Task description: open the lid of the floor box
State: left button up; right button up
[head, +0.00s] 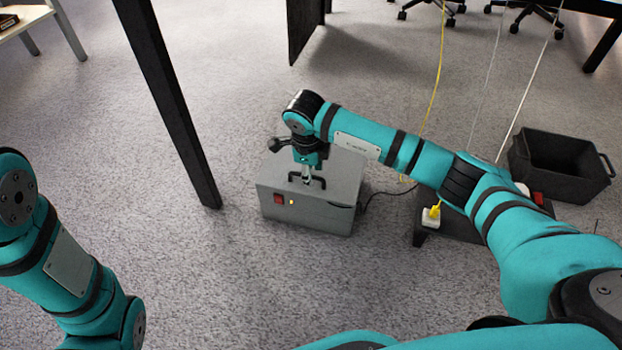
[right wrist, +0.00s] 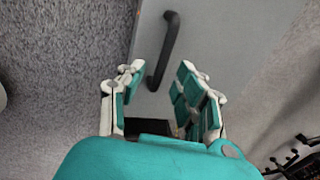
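The floor box (head: 335,222) is a grey box on the carpet in the middle of the head view, with a red switch on its front. Its lid (head: 345,172) looks closed and flat. A black bar handle (right wrist: 167,45) stands on the lid in the right wrist view. My right gripper (head: 307,180) points down at the handle from above. In the right wrist view the fingers of my right gripper (right wrist: 163,76) are apart, with the near end of the handle between them; I see no contact. My left arm shows at the lower left, but its gripper is out of view.
A dark table leg (head: 172,105) stands left of the box. A black open crate (head: 560,165) is at the right. A white plug with a yellow cable (head: 432,215) sits on a low dark platform right of the box. Carpet in front of the box is clear.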

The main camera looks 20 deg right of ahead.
jog(key=shift+f, duration=0.5)
grip_shut()
